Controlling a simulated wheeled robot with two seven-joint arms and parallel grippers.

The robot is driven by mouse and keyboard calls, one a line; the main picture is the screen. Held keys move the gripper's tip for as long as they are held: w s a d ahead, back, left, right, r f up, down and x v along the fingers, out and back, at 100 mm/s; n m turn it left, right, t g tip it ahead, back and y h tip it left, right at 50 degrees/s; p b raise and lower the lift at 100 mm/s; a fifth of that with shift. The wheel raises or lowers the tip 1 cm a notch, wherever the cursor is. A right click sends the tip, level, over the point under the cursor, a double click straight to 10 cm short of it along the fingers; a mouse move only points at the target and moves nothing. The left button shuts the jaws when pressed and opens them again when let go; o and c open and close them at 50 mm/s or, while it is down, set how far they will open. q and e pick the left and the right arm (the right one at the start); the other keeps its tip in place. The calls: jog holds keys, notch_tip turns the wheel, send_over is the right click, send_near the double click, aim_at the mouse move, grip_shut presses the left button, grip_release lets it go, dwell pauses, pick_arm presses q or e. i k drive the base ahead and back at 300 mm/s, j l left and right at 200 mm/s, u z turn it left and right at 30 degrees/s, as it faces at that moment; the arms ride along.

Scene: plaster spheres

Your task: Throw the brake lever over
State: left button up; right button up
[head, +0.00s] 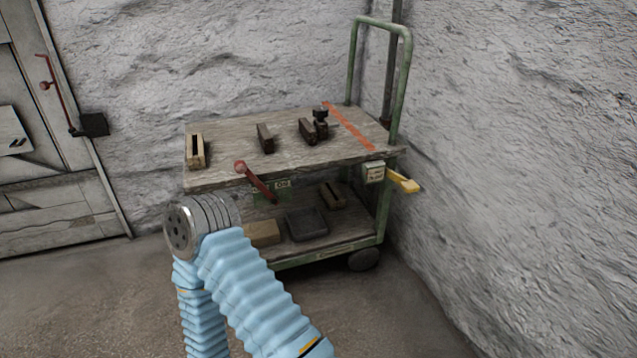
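A cart lever with a red knob (257,183) is on the near edge of a green-framed cart (280,168), slanting from its knob at upper left to its lower end at lower right. A small green plate (283,184) with pale lettering, too small to read, is beside it. A yellow handle (403,183) sticks out to the right from a pale box (373,173) at the cart's right end. I cannot tell from markings which one is the brake lever. A blue-sleeved arm of mine with a grey round joint is in front of the cart's lower left. Neither gripper shows.
Several dark blocks (265,138) and a pale slotted block (195,151) stand on the cart top, left of an orange stripe (349,127). The lower shelf holds boxes (306,225). Rough walls (520,170) stand behind and right. A door (60,150) with a red handle is at left.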

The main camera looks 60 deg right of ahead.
aim_at(240, 169)
jog(key=z, duration=1.65)
